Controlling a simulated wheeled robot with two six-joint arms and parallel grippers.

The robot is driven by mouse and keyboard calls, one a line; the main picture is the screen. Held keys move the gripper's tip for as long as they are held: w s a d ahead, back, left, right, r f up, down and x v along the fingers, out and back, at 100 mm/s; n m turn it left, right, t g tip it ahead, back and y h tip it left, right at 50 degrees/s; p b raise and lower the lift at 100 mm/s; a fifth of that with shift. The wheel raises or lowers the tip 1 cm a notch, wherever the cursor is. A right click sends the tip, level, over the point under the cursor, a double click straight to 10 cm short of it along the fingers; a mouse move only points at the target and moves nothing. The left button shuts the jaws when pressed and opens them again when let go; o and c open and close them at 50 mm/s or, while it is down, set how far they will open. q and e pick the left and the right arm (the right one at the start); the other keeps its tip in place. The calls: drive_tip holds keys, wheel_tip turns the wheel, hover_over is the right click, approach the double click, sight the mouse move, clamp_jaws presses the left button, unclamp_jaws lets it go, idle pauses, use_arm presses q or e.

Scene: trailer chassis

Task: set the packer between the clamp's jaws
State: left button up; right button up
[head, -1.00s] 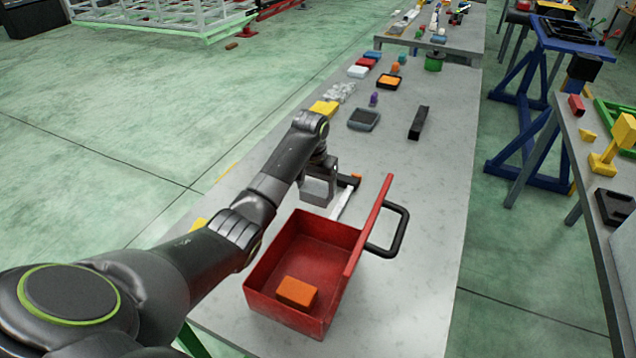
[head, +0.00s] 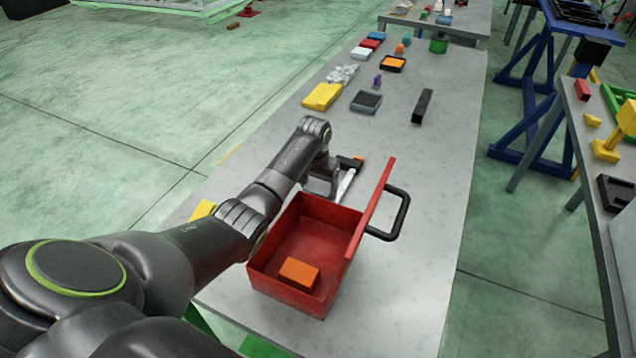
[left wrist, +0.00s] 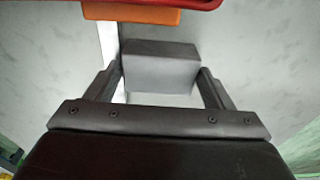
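The packer (left wrist: 160,70) is a plain grey block. In the left wrist view it sits between the two fingers of my left gripper (left wrist: 159,88), which are closed on its sides. In the head view my left gripper (head: 322,180) is low over the table, just behind the red toolbox, and the packer is mostly hidden there. The clamp (head: 347,184) lies beside the gripper, with a pale bar and a black, orange-tipped far end. Its bar also shows in the left wrist view (left wrist: 108,42), left of the packer. Whether the packer touches a jaw is unclear. My right gripper is out of view.
The open red toolbox (head: 262,254) stands close in front of the gripper, its lid raised at the right and an orange block (head: 299,274) inside.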

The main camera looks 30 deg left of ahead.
sight(316, 192)
use_arm(q)
drive_tip(key=o, duration=0.3)
drive_tip(key=shift+s+r, duration=0.1)
drive_tip(key=shift+r, duration=0.6)
drive_tip(key=r, duration=0.3)
drive_tip(key=s+r+b, duration=0.1)
drive_tip(key=r, duration=0.3)
drive_tip(key=r+b, duration=0.1)
drive_tip(key=r, duration=0.3)
drive_tip(key=shift+s, duration=0.2)
